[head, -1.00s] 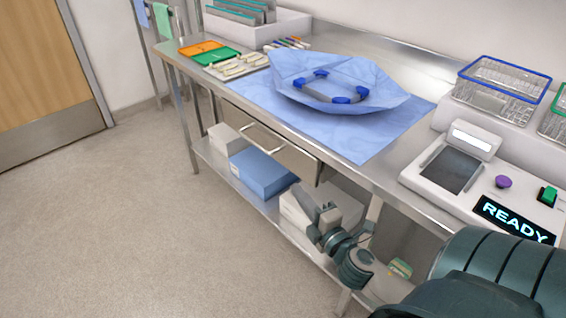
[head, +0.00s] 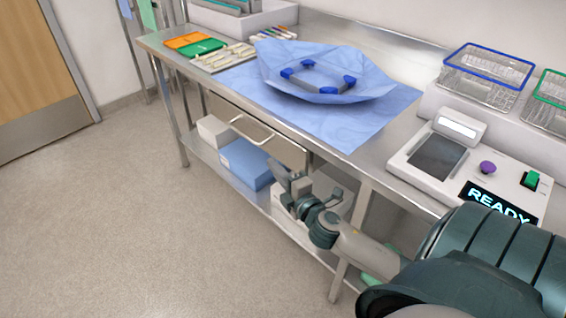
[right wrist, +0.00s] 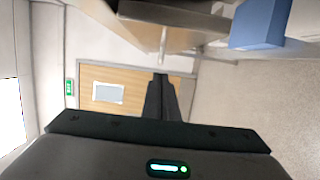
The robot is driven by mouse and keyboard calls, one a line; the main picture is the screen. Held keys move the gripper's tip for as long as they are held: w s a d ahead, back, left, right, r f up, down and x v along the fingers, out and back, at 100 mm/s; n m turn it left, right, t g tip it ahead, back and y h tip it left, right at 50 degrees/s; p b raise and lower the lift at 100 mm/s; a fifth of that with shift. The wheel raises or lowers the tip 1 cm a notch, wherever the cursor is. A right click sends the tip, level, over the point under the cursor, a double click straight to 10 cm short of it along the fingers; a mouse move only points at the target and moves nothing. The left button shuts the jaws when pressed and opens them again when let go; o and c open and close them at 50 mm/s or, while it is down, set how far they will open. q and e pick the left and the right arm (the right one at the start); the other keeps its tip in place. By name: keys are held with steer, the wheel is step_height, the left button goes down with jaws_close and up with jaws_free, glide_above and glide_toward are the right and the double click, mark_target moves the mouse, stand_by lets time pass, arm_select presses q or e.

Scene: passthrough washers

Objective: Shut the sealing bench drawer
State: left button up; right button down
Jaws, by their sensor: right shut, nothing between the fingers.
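The sealing bench drawer (head: 272,143) is a grey metal front with a bar handle (head: 258,130), under the bench top. Its front appears to stand a little out from the bench; how far is hard to tell. My right gripper (head: 281,174) is shut and empty, in front of and below the drawer's right end, apart from the handle. In the right wrist view its closed dark fingers (right wrist: 162,95) point toward a far door, with dark metal that looks like drawer or bench at the top. My left gripper is not in view.
The steel bench (head: 372,160) holds a blue wrap (head: 345,122) and a sealer reading READY (head: 436,157). Boxes, including a blue one (head: 246,163), sit on the lower shelf near my right gripper. The floor (head: 120,220) to the left is clear.

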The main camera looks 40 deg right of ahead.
mark_target(281, 156)
steer(key=w+d, duration=0.1)
steer(key=d, duration=0.2)
steer(key=w+d, duration=0.1)
steer(key=shift+w+d, duration=0.15)
steer(key=shift+w, duration=0.15)
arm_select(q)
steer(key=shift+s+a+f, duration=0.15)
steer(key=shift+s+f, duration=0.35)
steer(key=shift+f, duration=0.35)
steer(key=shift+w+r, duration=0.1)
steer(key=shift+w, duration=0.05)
